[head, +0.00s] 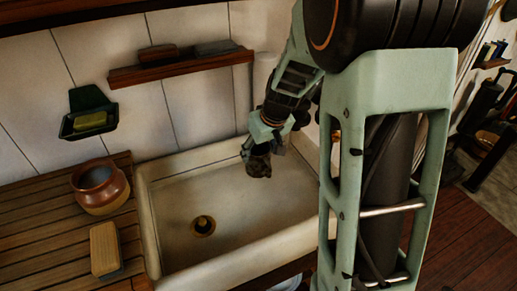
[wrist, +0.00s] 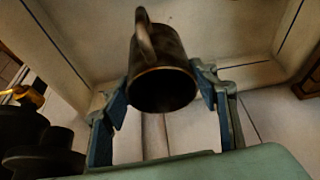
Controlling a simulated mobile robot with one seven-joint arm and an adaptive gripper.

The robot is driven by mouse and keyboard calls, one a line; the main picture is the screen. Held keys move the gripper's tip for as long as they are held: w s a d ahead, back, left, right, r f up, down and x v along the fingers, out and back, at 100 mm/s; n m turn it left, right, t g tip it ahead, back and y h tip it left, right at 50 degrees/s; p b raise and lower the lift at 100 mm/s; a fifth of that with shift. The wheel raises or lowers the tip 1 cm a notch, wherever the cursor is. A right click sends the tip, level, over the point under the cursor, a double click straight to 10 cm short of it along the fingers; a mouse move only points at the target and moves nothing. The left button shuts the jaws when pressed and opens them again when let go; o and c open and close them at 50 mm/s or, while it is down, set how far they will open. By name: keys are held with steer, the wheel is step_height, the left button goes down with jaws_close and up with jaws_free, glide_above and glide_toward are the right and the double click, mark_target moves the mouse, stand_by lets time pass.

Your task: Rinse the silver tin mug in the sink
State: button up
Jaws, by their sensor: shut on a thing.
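The tin mug (wrist: 162,75) looks dark, with a dull metal rim and a handle on its upper side in the wrist view. My gripper (wrist: 162,88) is shut on it, one blue-padded finger at each side. The mug's open mouth faces the wrist camera, and its inside is too dark to read. In the head view my gripper (head: 262,146) reaches down over the back right of the pale sink (head: 165,250), with the mug (head: 258,167) at its tip. The sink basin looks empty, with a brass drain (head: 203,226) left of the mug.
A wooden counter (head: 40,225) left of the sink holds a brown pot (head: 101,188) and a brush or block (head: 105,250). A soap dish (head: 88,123) and wooden shelf (head: 180,70) are on the tiled wall. A brass piece (wrist: 30,95) shows at the left in the wrist view.

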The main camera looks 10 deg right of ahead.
steer(key=shift+f+b, duration=6.1)
steer(key=shift+f, duration=3)
steer(key=shift+r+p, duration=6.15)
steer(key=shift+r, duration=2.6)
